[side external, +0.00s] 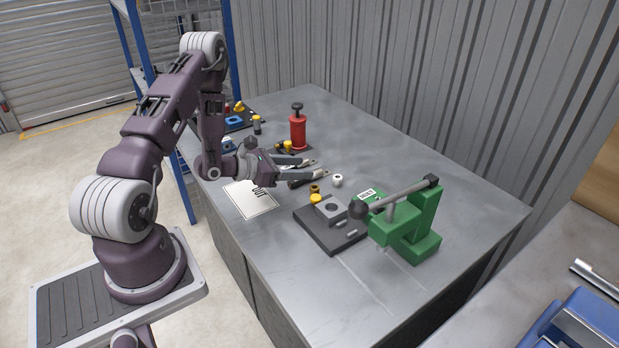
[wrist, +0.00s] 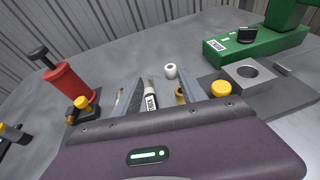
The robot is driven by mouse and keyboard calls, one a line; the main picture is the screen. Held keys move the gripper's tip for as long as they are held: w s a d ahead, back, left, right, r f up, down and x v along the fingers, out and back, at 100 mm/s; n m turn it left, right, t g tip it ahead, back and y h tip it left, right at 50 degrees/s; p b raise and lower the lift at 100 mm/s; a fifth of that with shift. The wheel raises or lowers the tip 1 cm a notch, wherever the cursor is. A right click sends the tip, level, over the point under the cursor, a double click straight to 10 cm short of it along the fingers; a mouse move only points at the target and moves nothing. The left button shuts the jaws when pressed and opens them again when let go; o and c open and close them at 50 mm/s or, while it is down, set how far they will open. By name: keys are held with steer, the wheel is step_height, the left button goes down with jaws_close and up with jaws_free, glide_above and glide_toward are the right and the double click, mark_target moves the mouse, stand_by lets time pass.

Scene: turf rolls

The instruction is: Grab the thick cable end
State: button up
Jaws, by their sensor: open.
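My gripper (side external: 318,168) is open above the metal table, its two fingers pointing right in the side view. In the wrist view my gripper (wrist: 158,86) has its fingers apart. Between them lies a slim dark and pale piece with a white printed tag (wrist: 150,102), nearer the left finger. It may be the thick cable end, but I cannot tell for sure. Its near part is hidden by my gripper body. I see no contact between it and the fingers. A small white ring (wrist: 170,71) and a brass-coloured piece (wrist: 181,96) are by the right finger.
A red cylinder with a black knob (side external: 298,132) stands behind my gripper. A green lever press (side external: 420,235) and a dark plate with a grey holed block (side external: 331,209) are to the right. A yellow cap (wrist: 221,88) sits near the plate. A printed sheet (side external: 250,200) lies at the front edge.

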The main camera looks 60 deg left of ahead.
steer(key=a+f, duration=0.1)
steer(key=s+a+f+n+y, duration=0.1)
steer(key=s+a+f+y, duration=0.1)
steer(key=f, duration=0.1)
steer(key=shift+f+n, duration=0.1)
steer(key=shift+n, duration=0.3)
steer(key=x, duration=0.6)
steer(key=shift+w, duration=0.35)
jaws_close()
